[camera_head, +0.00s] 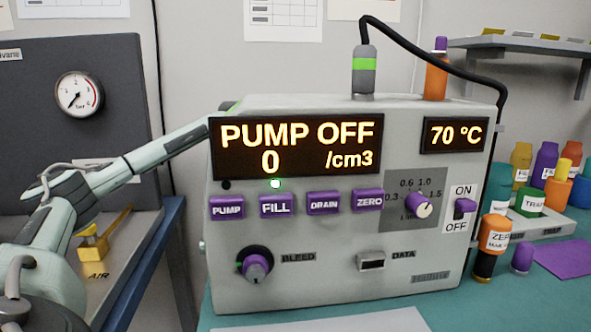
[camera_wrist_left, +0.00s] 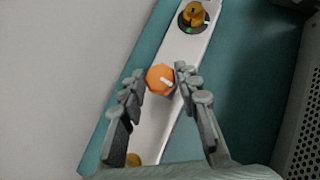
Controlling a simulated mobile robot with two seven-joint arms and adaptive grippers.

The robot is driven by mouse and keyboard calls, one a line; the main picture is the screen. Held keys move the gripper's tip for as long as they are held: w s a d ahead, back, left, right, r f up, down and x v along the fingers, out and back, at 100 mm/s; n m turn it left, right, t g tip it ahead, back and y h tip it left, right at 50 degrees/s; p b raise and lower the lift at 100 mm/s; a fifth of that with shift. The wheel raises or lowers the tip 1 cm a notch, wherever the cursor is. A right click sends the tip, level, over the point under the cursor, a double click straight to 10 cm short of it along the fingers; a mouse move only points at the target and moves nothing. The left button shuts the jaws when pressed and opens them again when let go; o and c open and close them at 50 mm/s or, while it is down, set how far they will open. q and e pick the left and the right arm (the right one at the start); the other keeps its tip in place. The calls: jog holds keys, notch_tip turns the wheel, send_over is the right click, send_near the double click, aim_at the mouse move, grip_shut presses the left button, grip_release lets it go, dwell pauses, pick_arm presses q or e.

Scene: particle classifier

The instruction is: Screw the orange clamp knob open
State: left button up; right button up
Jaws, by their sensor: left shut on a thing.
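The orange clamp knob (camera_wrist_left: 160,79) has a white mark on its face and sits over a pale rail (camera_wrist_left: 178,45) in the left wrist view. My left gripper (camera_wrist_left: 159,74) is shut on the knob, with one finger on each side. In the head view my left arm comes in from the left and passes behind the grey machine, which hides the gripper and the knob. My right gripper is in neither view.
The grey machine (camera_head: 320,235) reads PUMP OFF, 0 /cm3 and 70 °C. A yellow-brown knob (camera_wrist_left: 193,14) stands farther up the rail. An orange cylinder with a purple top (camera_head: 437,75) stands on the machine. Several bottles crowd the right side. A gauge panel (camera_head: 100,130) is at left.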

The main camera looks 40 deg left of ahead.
pick_arm(q)
jog(key=shift+d+n+y, duration=0.1)
jog(key=shift+n+y, duration=0.4)
jog(key=shift+n, duration=0.1)
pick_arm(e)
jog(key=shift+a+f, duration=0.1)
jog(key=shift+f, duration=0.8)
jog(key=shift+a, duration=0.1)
pick_arm(q)
jog(key=o, duration=1.2)
jog(key=shift+c, duration=0.2)
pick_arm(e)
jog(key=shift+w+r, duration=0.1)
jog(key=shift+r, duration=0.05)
pick_arm(q)
jog(key=shift+r, duration=0.1)
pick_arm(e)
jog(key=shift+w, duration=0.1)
pick_arm(q)
jog(key=v, duration=1.2)
jog(key=shift+d, duration=0.2)
